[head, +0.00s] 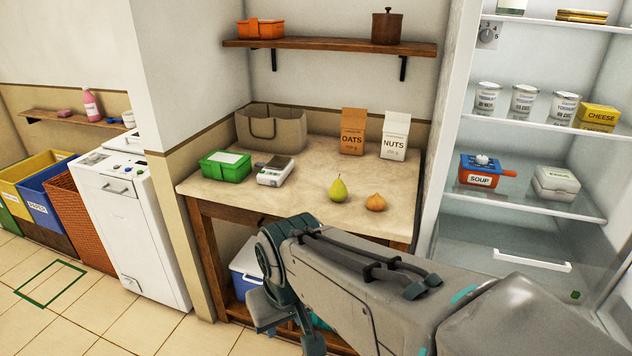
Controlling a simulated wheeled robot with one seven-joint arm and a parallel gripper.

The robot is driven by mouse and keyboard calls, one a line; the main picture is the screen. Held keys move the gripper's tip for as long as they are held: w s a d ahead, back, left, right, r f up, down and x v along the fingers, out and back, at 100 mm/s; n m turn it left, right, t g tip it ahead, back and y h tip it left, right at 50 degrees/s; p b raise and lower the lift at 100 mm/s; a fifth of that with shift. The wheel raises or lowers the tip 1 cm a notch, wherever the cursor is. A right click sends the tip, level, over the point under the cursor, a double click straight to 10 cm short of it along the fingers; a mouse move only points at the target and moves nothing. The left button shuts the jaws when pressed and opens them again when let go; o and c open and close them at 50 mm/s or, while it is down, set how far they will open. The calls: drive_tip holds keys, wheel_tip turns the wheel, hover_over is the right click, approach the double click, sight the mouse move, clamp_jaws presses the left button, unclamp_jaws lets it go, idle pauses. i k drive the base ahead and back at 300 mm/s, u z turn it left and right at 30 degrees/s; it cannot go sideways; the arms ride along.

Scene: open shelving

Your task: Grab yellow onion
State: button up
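The yellow onion (375,202) is a small round golden-brown bulb with a pointed top. It sits on the pale stone top of the wooden table (262,194), near the front right edge. A green-yellow pear (338,189) stands upright just left of it. My gripper (290,328) is at the lower end of my arm, in front of the table and below the level of its top. It is apart from the onion, to its lower left. The fingertips are partly cut off and seen at an angle, so their opening is unclear.
Behind the onion stand the oats bag (353,131) and nuts bag (395,136). A grey basket (285,129), green container (225,167) and kitchen scale (274,172) are further left. An open fridge (452,130) stands close on the right. A wooden shelf (330,45) hangs above.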

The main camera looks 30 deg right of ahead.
sight(377, 203)
drive_tip(key=z, duration=0.25)
drive_tip(key=i, duration=0.75)
drive_tip(key=z, duration=1.2)
drive_tip(key=i, duration=0.6)
drive_tip(key=z, duration=0.7)
